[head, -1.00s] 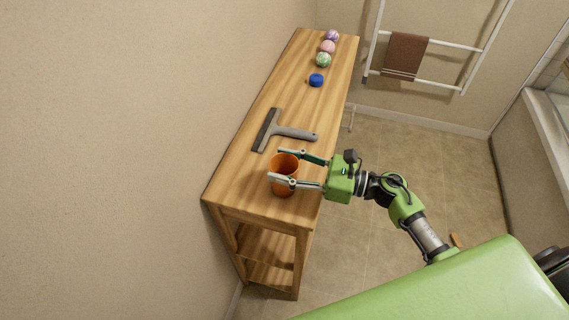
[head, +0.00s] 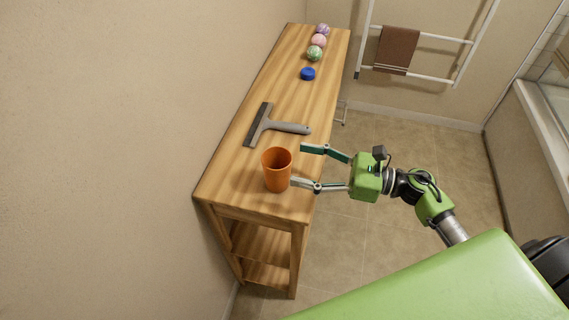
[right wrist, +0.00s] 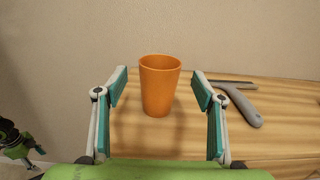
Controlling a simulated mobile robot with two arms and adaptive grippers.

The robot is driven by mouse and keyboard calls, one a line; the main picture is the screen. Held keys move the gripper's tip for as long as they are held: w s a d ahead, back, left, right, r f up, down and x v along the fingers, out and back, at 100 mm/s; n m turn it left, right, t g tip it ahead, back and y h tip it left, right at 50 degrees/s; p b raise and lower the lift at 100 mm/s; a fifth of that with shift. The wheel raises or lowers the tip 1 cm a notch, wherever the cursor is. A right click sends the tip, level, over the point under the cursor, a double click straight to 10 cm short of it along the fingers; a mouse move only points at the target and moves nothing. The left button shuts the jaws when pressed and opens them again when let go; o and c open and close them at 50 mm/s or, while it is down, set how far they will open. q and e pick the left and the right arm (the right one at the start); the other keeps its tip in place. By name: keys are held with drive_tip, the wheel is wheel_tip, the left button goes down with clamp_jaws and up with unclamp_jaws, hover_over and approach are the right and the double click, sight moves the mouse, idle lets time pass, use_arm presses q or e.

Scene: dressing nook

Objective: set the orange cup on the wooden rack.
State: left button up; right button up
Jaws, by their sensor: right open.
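The orange cup (head: 277,170) stands upright on the top of the wooden rack (head: 240,178), near its front end. My right gripper (head: 297,166) is open and empty, just to the right of the cup, with its fingers pointing at it. In the right wrist view the cup (right wrist: 159,86) stands beyond and between the two spread fingertips (right wrist: 160,88), with gaps on both sides.
A grey squeegee (head: 272,127) lies on the rack behind the cup. Farther back are a blue round object (head: 308,74) and several patterned balls (head: 315,53). A wall borders the rack's left side. A towel rail (head: 420,35) with a brown towel (head: 397,50) stands beyond.

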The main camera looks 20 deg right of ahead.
drive_tip(key=shift+b+v, duration=0.6)
drive_tip(key=shift+v, duration=1.95)
drive_tip(key=w+d+f+m+t+h, duration=0.25)
drive_tip(key=d+f+m+h, duration=0.2)
drive_tip(key=f+m, duration=0.6)
drive_tip(key=w+d+f+m+t+h, duration=0.1)
drive_tip(key=d+f+m+t+h, duration=0.3)
drive_tip(key=f+m, duration=0.65)
drive_tip(key=s+d+f+m+g+h, duration=0.1)
drive_tip(key=s+f+m+g+h, duration=0.35)
drive_tip(key=f+m, duration=0.7)
drive_tip(key=s+a+f+m+g+h, duration=0.1)
drive_tip(key=s+a+f+m+g, duration=0.15)
drive_tip(key=s+f, duration=0.7)
drive_tip(key=s+a+f+m+g+h, duration=0.1)
drive_tip(key=s+a+f+m+g, duration=0.2)
drive_tip(key=s+f, duration=0.7)
drive_tip(key=s+a+f+m+g, duration=0.2)
drive_tip(key=s+f+m, duration=0.1)
drive_tip(key=s, duration=0.5)
drive_tip(key=s+a+f+m+g, duration=0.3)
drive_tip(key=s+f, duration=0.1)
drive_tip(key=s, duration=0.4)
drive_tip(key=shift+a+m, duration=0.25)
drive_tip(key=shift+m, duration=0.15)
